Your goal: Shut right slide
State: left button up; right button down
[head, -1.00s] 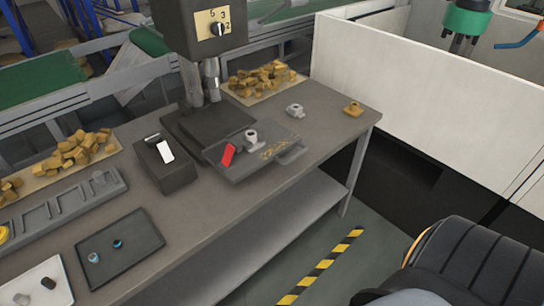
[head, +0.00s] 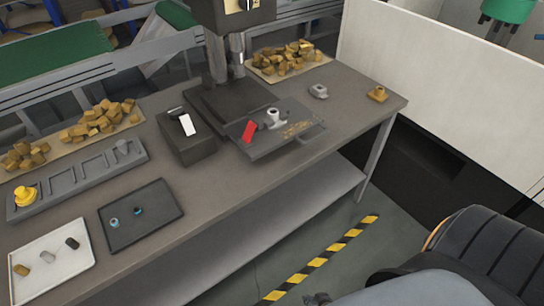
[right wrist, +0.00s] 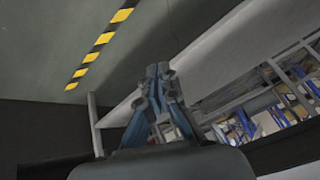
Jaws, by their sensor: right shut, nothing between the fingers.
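A flat grey slide plate (head: 262,146) sticks out from the dark base of the press towards the table's front edge, with a handle-like bar on its right side. On it are a red lever (head: 249,131), a grey fitting (head: 273,118) and scattered brass chips (head: 298,129). I cannot tell how far the slide is out. The tip of my right gripper (head: 318,299) just shows at the bottom of the head view, low and well away from the slide. In the right wrist view this gripper (right wrist: 158,72) is shut and empty. My left gripper is not in view.
The table holds a dark block with a white switch (head: 186,125), a grey slotted rack (head: 80,180), a dark tray (head: 150,225) and a white tray (head: 75,280). A grey part (head: 318,91) and a brass part (head: 377,94) stand at right. A striped floor line (head: 325,258) runs in front.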

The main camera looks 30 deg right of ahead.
jog(key=w+d+r+m+t, duration=0.3)
jog(key=w+r+m+t, duration=0.1)
jog(key=w+r, duration=0.5)
jog(key=m+t+y, duration=0.1)
jog(key=m+t, duration=0.7)
send_near(263, 154)
jog(key=w, duration=0.1)
jog(key=w+p, duration=0.1)
jog(key=w, duration=0.1)
jog(key=w+p, duration=0.1)
jog(key=w, duration=0.1)
jog(key=shift+w+r, duration=0.25)
jog(key=shift+r, duration=0.1)
jog(key=shift+w+a+f, duration=0.1)
jog(key=shift+w, duration=0.7)
jog(key=shift+y, duration=0.4)
